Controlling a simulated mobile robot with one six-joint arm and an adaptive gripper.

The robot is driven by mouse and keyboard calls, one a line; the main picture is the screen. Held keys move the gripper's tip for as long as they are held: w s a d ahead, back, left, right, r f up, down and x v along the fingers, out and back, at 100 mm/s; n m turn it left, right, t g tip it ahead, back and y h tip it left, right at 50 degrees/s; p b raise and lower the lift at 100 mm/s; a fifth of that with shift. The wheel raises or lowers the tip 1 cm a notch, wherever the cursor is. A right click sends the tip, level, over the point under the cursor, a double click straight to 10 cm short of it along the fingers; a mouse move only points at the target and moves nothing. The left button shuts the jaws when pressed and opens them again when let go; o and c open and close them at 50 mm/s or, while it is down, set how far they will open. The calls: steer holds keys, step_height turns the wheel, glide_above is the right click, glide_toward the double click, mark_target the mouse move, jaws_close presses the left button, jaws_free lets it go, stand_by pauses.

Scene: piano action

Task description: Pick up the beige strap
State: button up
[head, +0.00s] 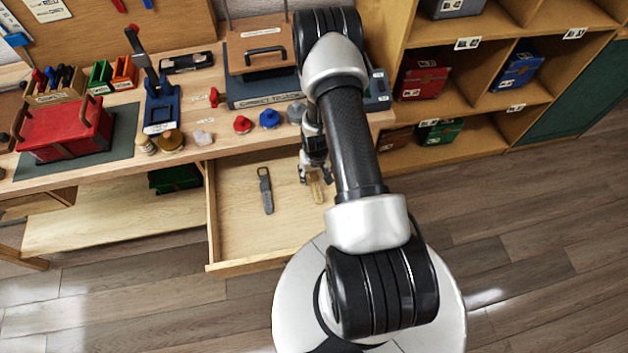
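The beige strap (316,190) lies in the open drawer (240,235), toward its right side. My gripper (314,176) points down into the drawer over the strap's far end. Its fingers look spread, one on each side of that end, with gaps to the strap. The gripper appears open. My arm hides part of the drawer's right side, and whether the fingers touch the strap is too small to tell. A dark grey strap (265,190) with a buckle lies to the left in the same drawer.
The workbench above the drawer holds red and blue knobs (243,124), a blue press (160,105), a red toolbox (65,128) and a cabinet-like box (262,48). A shelf with coloured bins (422,80) stands at right. The drawer's front and middle are clear.

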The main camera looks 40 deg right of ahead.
mark_target(314, 179)
steer(key=f, duration=0.2)
steer(key=f+b, duration=0.1)
steer(key=shift+w+d, duration=0.1)
steer(key=shift+w, duration=0.15)
steer(key=c, duration=1.2)
steer(key=shift+o, duration=0.2)
steer(key=shift+r, duration=0.15)
steer(key=shift+a+r+p, duration=0.2)
steer(key=shift+r+p, duration=0.35)
steer(key=shift+r, duration=0.05)
step_height(314, 179, up, 11)
steer(key=p, duration=0.7)
steer(key=w+a+b, duration=0.3)
steer(key=a+b, duration=0.9)
steer(key=a, duration=0.7)
steer(key=shift+a+f, duration=0.2)
steer(key=shift+f, duration=0.25)
